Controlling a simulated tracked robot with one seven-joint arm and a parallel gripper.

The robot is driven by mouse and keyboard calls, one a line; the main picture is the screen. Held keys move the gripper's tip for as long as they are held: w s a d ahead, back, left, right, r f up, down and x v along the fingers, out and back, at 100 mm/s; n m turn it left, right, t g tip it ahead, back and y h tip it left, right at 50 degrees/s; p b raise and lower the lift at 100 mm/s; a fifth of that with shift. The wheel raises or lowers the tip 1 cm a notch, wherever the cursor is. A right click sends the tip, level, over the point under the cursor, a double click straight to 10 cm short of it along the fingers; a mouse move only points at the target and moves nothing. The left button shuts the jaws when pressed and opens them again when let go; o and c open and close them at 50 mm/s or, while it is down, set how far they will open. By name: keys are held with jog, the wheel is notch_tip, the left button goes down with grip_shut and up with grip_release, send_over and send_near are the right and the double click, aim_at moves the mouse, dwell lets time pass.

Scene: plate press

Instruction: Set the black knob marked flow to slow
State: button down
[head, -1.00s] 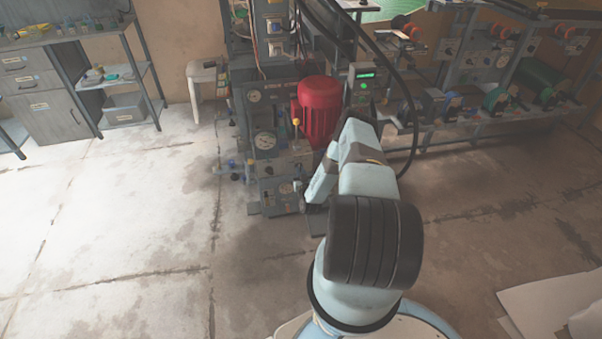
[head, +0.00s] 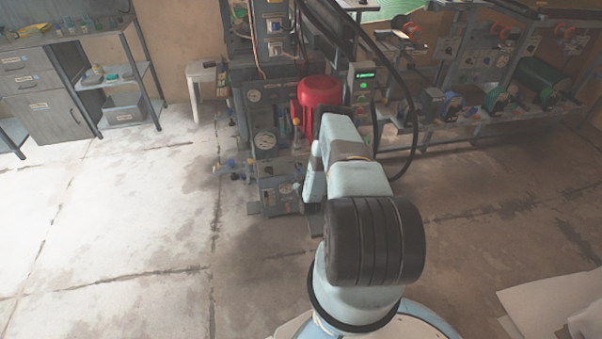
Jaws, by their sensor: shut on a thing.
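The press (head: 264,170) stands ahead with gauges, valves and small coloured knobs on its front. A lower panel (head: 272,198) carries a dial and small fittings. I cannot pick out the black flow knob or read its marking at this size. My arm reaches to the right side of the press front, and its pale blue wrist part is close beside the lower panel. My gripper's fingers are hidden behind my own arm, so I cannot see what they touch.
A red motor (head: 318,100) and a control box with a green display (head: 363,84) stand on the press. A black hose (head: 414,120) hangs to its right. Shelves (head: 470,110) line the right back. The floor at left is clear.

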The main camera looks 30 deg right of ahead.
jog(key=shift+a+n, duration=0.1)
jog(key=shift+n, duration=2.1)
jog(key=c, duration=1.1)
grip_release()
jog(key=shift+c, duration=0.2)
jog(key=shift+s, duration=0.1)
jog(key=v, duration=1.3)
jog(key=shift+s, duration=0.25)
jog(key=shift+a, duration=0.1)
